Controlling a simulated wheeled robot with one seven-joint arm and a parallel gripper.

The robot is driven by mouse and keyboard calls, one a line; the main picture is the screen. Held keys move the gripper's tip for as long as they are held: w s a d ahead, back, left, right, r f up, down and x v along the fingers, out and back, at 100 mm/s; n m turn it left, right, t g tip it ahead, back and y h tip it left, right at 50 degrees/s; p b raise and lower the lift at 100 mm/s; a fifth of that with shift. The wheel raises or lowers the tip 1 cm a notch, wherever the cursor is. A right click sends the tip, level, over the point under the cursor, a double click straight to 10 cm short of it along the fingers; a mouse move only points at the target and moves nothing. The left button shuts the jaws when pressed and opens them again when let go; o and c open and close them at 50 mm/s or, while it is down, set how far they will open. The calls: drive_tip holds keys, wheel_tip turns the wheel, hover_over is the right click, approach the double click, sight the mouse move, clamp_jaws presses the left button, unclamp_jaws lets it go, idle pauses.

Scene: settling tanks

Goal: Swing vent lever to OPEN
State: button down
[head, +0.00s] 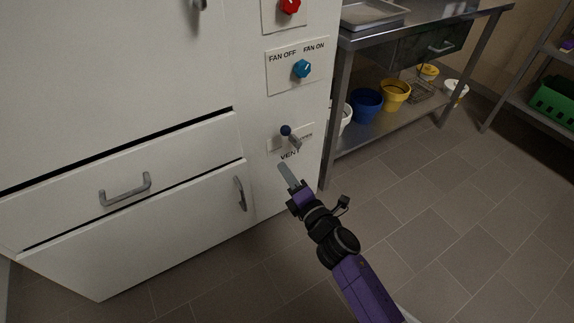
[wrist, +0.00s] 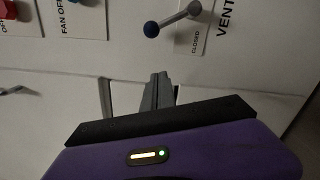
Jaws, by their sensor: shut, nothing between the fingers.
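The vent lever (head: 291,136) is a short grey metal arm with a dark blue ball at its end, on the white cabinet front above the word VENT. In the wrist view the lever (wrist: 174,19) shows with its blue ball toward the left, and a label reading CLOSED (wrist: 195,42) is beside it. The OPEN label cannot be read in either view. My gripper (head: 282,168) is shut and empty, just below the lever and apart from it. In the wrist view its grey fingers (wrist: 157,88) point toward the panel, below the lever's ball.
A blue fan knob (head: 302,69) and a red knob (head: 289,6) are on the panel above the lever. A drawer handle (head: 125,189) and a door handle (head: 240,193) stick out nearby. A steel table (head: 420,18) stands right. The tiled floor at right is clear.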

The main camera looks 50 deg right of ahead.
sight(289, 135)
drive_tip(key=w+d+r+p, duration=0.1)
drive_tip(key=w+d+p, duration=0.1)
drive_tip(key=w+d, duration=0.4)
drive_tip(key=shift+w+d+r+p, duration=0.2)
drive_tip(key=shift+w+p, duration=0.2)
drive_tip(key=shift+w, duration=0.25)
drive_tip(key=shift+r, duration=0.15)
